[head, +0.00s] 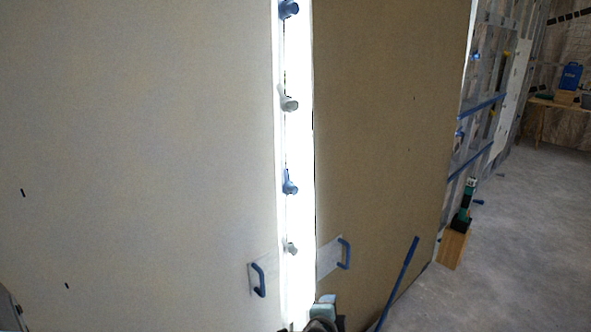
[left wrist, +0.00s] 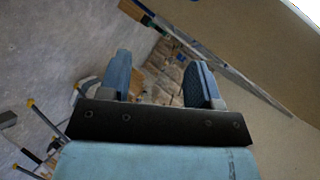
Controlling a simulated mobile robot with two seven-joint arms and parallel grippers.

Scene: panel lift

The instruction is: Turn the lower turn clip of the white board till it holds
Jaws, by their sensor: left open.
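The white board (head: 140,150) fills the left of the head view, with a blue handle (head: 259,280) low near its right edge. Turn clips sit in the bright gap beside that edge: an upper blue clip (head: 289,9), an upper pale grey clip (head: 289,103), a lower blue clip (head: 290,187) and a lower pale grey clip (head: 290,247). I cannot tell whether any clip overlaps the board. My left gripper (left wrist: 160,80) is open and empty in the left wrist view, with no clip between its blue-padded fingers. My right gripper is not in view.
A brown board (head: 385,140) with a blue handle (head: 344,253) stands right of the gap. A blue bar (head: 400,280) slants before it. A wooden block (head: 453,247) carrying a tool stands at its right. Open grey floor (head: 520,240) lies at the right.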

